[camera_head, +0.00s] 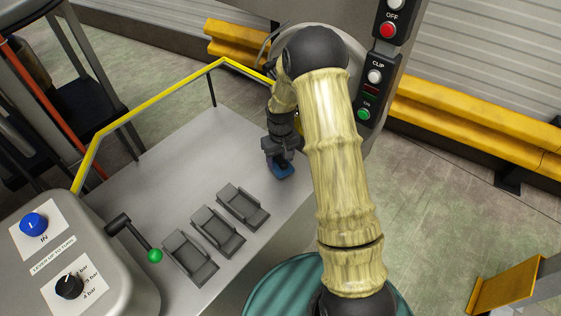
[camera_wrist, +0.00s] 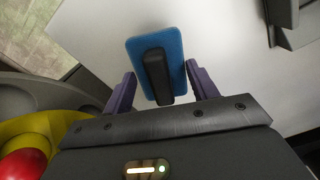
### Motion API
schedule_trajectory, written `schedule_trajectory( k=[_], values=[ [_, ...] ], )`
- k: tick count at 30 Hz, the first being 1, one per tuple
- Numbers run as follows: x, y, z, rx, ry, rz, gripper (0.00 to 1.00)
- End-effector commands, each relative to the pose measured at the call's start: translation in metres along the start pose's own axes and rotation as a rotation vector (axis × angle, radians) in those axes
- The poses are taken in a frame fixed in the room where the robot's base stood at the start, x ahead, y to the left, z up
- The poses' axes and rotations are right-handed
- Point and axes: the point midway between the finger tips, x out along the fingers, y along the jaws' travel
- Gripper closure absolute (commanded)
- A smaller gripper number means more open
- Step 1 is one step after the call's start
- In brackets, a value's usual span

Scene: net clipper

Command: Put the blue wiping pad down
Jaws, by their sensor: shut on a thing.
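The blue wiping pad (camera_head: 282,172) is at my gripper (camera_head: 279,151), over the right part of the grey tabletop (camera_head: 180,150) in the head view. In the wrist view, the flat blue pad (camera_wrist: 153,39) has a black handle (camera_wrist: 156,76) on its back. The purple fingers of my gripper (camera_wrist: 160,72) stand on both sides of this handle, and the gripper is shut on it. The pad's face is turned toward the tabletop (camera_wrist: 225,40). I cannot tell whether it touches the surface.
Three grey holders (camera_head: 218,232) stand in a row left of the pad. A lever with a green knob (camera_head: 155,256) is beside them. A yellow rail (camera_head: 150,97) edges the table's back. A button panel (camera_head: 375,75) stands behind my arm. Bare tabletop lies left of the gripper.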

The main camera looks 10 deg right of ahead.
Motion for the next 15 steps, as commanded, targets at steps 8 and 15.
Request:
schedule_trajectory(
  k=[8, 15],
  values=[
    [0.019, 0.0, 0.0, 0.0, 0.001, 0.001, 0.68],
    [0.022, 0.0, 0.0, 0.0, 0.0, 0.0, 0.68]
  ],
)
